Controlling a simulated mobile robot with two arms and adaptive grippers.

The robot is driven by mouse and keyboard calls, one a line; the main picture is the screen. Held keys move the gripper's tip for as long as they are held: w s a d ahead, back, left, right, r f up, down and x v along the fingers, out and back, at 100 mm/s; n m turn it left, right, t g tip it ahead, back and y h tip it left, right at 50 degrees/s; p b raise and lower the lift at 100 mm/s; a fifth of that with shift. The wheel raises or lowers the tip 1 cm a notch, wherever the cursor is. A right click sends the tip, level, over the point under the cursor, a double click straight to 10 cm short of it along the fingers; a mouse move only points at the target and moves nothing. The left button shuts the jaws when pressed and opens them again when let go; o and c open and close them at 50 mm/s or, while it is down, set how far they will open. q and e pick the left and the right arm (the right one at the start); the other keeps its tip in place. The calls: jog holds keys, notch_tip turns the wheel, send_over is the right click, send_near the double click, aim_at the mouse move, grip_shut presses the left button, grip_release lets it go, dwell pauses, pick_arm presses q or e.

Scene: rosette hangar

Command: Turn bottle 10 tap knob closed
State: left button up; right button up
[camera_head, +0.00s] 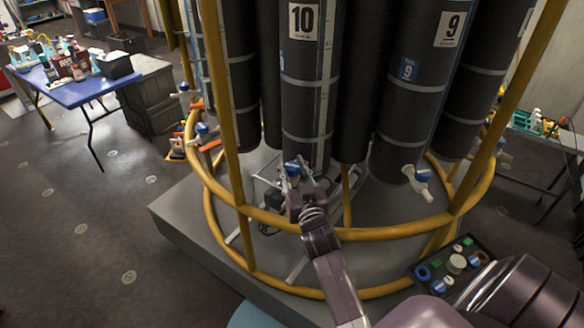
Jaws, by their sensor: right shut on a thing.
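Bottle 10 (308,75) is a tall dark cylinder with a white "10" label, standing in the yellow-railed frame. Its tap knob (292,167) is a small blue cap at the bottle's lower end. My right gripper (297,175) reaches up to the tap over the yellow ring and is shut on the knob; its fingers hide part of the tap, and the knob's exact angle is hard to tell. My left gripper is not in view.
Bottle 9 (425,90) hangs to the right with its white tap (419,180). The yellow ring rail (380,234) curves in front of the bottles. A black tray (452,266) with small parts is at lower right. A blue table (75,92) stands at far left.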

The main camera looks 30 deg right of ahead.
aim_at(294, 172)
jog(key=o, duration=1.2)
jog(key=v, duration=0.7)
jog(key=shift+s+a+r, duration=0.1)
jog(key=shift+s, duration=0.2)
